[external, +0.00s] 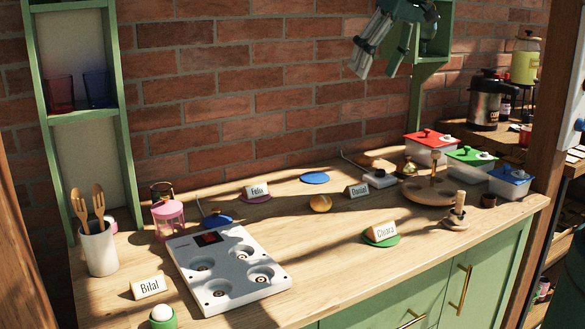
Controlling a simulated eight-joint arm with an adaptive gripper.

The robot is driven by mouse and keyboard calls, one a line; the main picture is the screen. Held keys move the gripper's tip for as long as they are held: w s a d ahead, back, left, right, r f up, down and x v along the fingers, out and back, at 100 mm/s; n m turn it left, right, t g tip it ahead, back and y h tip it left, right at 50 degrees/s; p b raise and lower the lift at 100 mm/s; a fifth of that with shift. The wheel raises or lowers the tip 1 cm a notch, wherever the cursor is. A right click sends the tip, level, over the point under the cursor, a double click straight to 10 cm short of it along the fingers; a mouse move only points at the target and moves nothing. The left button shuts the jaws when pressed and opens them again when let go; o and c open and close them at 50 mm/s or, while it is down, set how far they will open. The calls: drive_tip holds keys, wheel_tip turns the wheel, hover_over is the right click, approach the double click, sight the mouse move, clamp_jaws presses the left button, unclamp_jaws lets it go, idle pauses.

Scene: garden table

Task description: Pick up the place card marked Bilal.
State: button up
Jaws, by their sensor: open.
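The place card marked Bilal (148,287) stands on the wooden counter at the front left, between the utensil pot and the white cooktop-like device. Other place cards are marked Felix (257,190), Daniel (357,190) and Chiara (381,231). The Chiara card stands on a green disc, and the Felix card stands at a pink disc. My gripper (378,60) is at the top right of centre, high above the counter's back and in front of the brick wall. Its fingers are apart with nothing between them, and it is far from the Bilal card.
The white device (190,265) lies right of the Bilal card. A green cup with an egg (162,318) is just in front of it. A utensil pot (99,250) and a pink lantern (168,220) stand behind. Lidded boxes (432,150) fill the back right. The front middle counter is clear.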

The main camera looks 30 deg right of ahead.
drive_tip(key=w+a+f+g, duration=0.1)
drive_tip(key=w+a+f, duration=0.15)
drive_tip(key=a, duration=0.55)
drive_tip(key=w+a+f+g, duration=0.1)
drive_tip(key=w+a, duration=0.2)
drive_tip(key=a, duration=0.5)
drive_tip(key=g+h, duration=0.2)
hover_over(146, 277)
drive_tip(key=shift+n, duration=0.3)
drive_tip(key=f, duration=2.4)
drive_tip(key=shift+w+d+f, duration=0.25)
drive_tip(key=shift+w+d, duration=0.05)
drive_tip(key=shift+s+a+f, duration=0.2)
drive_tip(key=shift+a+f, duration=0.05)
drive_tip(key=shift+f, duration=1.25)
drive_tip(key=shift+f, duration=0.1)
drive_tip(key=shift+f, duration=2.5)
